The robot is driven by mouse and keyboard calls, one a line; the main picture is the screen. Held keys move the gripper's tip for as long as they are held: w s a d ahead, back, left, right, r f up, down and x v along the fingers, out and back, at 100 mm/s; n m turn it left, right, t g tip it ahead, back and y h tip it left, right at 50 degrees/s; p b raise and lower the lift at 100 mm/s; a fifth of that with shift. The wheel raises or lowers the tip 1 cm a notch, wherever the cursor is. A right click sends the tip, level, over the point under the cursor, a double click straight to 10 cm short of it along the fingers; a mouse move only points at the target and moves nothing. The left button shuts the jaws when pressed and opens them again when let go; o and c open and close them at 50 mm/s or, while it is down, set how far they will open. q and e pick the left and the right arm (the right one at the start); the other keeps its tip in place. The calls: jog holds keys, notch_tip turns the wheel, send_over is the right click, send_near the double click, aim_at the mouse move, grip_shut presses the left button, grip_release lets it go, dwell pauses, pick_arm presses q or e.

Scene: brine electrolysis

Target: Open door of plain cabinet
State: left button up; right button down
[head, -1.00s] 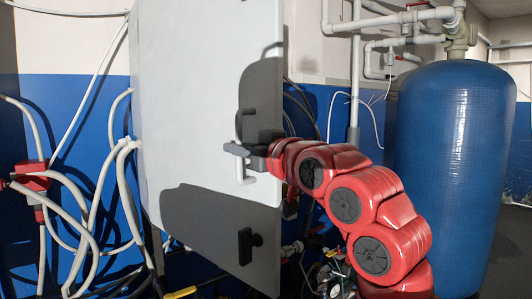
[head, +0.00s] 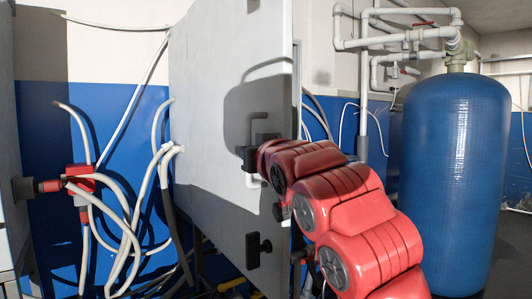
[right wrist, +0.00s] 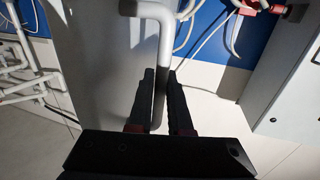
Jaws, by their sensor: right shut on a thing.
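The plain cabinet's door (head: 210,120) is a flat light grey panel in the middle of the head view. Its white bar handle (head: 255,182) stands upright near the right side. My right gripper (head: 248,157) is at the handle, with its red arm coming from the lower right. In the right wrist view, the fingers of my right gripper (right wrist: 160,100) are on both sides of the white handle (right wrist: 152,20) and shut on it. A black latch (head: 258,249) sits lower on the door. The cabinet's inside is hidden. My left gripper is not in view.
A large blue tank (head: 452,170) stands to the right, with white pipes (head: 400,40) above it. White hoses and a red fitting (head: 80,180) are at the left. A grey box (right wrist: 290,90) shows at the right of the right wrist view.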

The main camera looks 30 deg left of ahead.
jog(key=s+a+m+t+h, duration=0.2)
jog(key=s+a, duration=0.4)
jog(key=s, duration=0.3)
jog(key=shift+f+m+t+h, duration=0.25)
jog(key=shift+m+t+h, duration=0.05)
jog(key=shift+t, duration=0.1)
jog(key=shift+a, duration=0.1)
jog(key=c, duration=1.1)
grip_release()
jog(key=shift+r, duration=0.1)
jog(key=shift+d, duration=0.2)
